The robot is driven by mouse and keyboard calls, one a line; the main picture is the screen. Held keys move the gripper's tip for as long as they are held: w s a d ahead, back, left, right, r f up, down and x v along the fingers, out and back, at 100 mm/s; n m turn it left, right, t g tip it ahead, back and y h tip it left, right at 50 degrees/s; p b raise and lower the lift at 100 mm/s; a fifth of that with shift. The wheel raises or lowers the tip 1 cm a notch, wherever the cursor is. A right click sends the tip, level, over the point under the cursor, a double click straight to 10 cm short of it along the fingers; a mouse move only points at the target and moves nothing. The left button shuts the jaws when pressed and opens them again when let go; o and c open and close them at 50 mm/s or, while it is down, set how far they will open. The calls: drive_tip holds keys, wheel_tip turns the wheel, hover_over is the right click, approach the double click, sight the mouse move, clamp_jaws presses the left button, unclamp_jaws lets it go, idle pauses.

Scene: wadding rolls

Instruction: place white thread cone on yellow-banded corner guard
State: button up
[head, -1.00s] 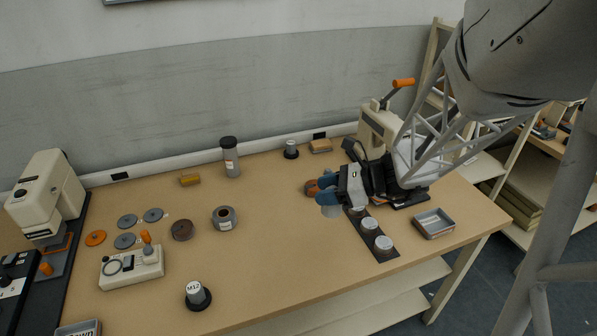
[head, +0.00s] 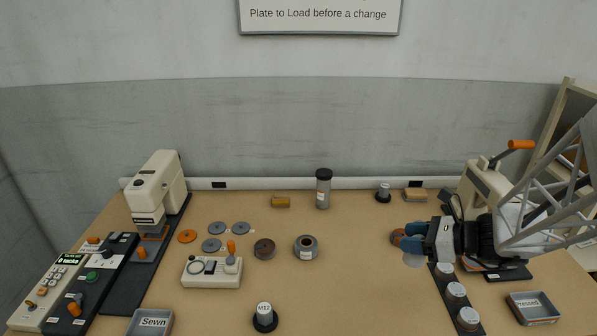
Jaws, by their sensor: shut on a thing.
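My gripper (head: 414,243), with blue fingertips, is at the right of the table in the head view. It is shut on a pale grey-white piece (head: 413,261), which shows below the fingers. The fingers hide most of the piece, so I cannot tell whether it is a thread cone. An orange-brown roll (head: 397,236) sits just behind the fingers, partly hidden. I cannot make out a yellow-banded corner guard. A small yellow-brown block (head: 280,201) lies near the back wall.
A black strip with several white-topped pieces (head: 456,290) stands below my gripper, beside a grey tray (head: 533,308). Two rolls (head: 264,248) (head: 306,247), a cream control box (head: 212,272) and a black-based M12 piece (head: 264,316) stand left. The table between is clear.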

drive_tip(key=w+a+f+m+t+h, duration=0.15)
drive_tip(key=w+a, duration=0.35)
drive_tip(key=w, duration=0.6)
drive_tip(key=w+a+f+m+t+h, duration=0.1)
drive_tip(key=w+a+f, duration=0.4)
drive_tip(key=w+a, duration=0.5)
drive_tip(key=w+a+f+m+t, duration=0.1)
drive_tip(key=w+a+f, duration=0.4)
drive_tip(key=w+a, duration=0.4)
drive_tip(key=a, duration=0.5)
drive_tip(key=shift+w+f+h, duration=0.35)
drive_tip(key=shift+w, duration=0.05)
drive_tip(key=w+a, duration=0.2)
drive_tip(key=w, duration=0.5)
drive_tip(key=w+a+f, duration=0.1)
drive_tip(key=w+a, duration=0.1)
drive_tip(key=w, duration=0.6)
drive_tip(key=shift+w+f, duration=0.25)
drive_tip(key=shift+f, duration=1.7)
